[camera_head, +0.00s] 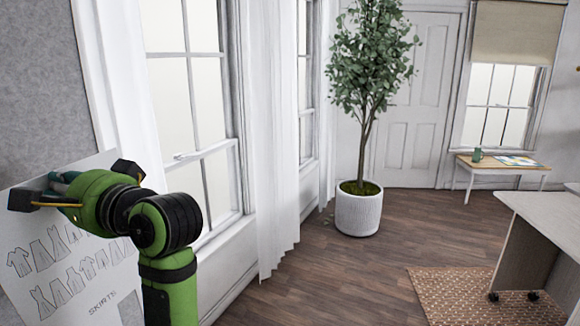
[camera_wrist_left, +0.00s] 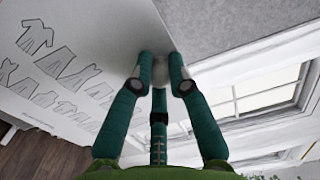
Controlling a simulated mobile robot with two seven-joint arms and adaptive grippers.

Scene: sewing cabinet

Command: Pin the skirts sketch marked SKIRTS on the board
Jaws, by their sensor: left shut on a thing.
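The skirts sketch (camera_head: 75,262) is a white sheet with rows of outlined garments and the word SKIRTS near its lower edge. It stands roughly upright at the left of the head view and also shows in the wrist view (camera_wrist_left: 75,40). My left gripper (camera_head: 62,182) is shut on the sheet near its upper part, and the fingertips (camera_wrist_left: 162,72) are at the sheet's edge in the wrist view. My arm covers part of the drawings. A grey textured surface (camera_head: 32,75) lies behind the sheet; I cannot tell whether they touch. My right gripper is out of view.
A window (camera_head: 185,100) and white curtain (camera_head: 275,130) are just right of my left arm. A potted tree (camera_head: 358,210), a small table (camera_head: 500,164), a desk (camera_head: 545,212) and a rug (camera_head: 455,297) stand farther off. The wood floor between is clear.

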